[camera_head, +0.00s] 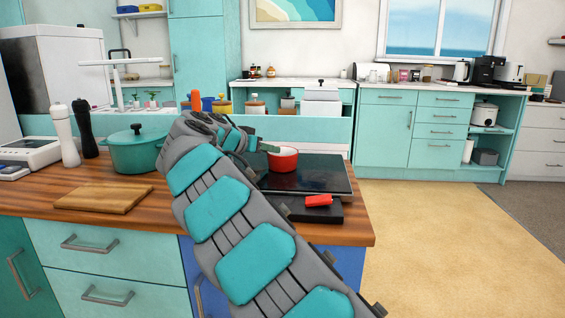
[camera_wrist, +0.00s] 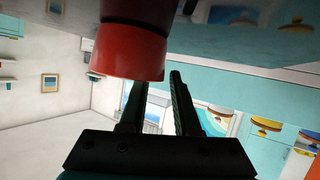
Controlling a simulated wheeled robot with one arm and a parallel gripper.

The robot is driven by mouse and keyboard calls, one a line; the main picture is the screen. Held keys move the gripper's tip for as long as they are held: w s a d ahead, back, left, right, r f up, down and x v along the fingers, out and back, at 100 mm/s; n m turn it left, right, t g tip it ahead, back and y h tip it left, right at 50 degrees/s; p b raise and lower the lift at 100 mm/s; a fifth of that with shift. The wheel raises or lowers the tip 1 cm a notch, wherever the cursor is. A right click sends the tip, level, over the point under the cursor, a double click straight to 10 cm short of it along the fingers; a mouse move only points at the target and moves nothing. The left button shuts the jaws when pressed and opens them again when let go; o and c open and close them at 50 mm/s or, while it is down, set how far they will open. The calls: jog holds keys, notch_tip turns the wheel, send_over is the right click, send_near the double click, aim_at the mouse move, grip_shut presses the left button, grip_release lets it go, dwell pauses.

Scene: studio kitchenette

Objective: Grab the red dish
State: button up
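The red dish (camera_head: 283,163) is a small round red pot with a pale inside, standing upright on the dark cooktop (camera_head: 312,172). In the wrist view the red dish (camera_wrist: 130,52) looks upside down and fills the upper middle. My gripper (camera_head: 266,148) is at the dish's left rim in the head view, partly hidden by my arm. In the wrist view my gripper's two dark fingers (camera_wrist: 160,82) stand apart. The left finger's tip is hidden behind the dish, and the right finger is beside it. I cannot tell whether either finger touches the dish.
A teal lidded pot (camera_head: 136,152), a wooden board (camera_head: 104,198) and two mills stand left on the wooden counter (camera_head: 150,225). A red item (camera_head: 318,200) lies on a black slab in front of the cooktop. Jars (camera_head: 255,106) stand behind. Open floor lies right.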

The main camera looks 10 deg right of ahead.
grip_shut()
jog(key=shift+f, duration=0.1)
dwell(1.0)
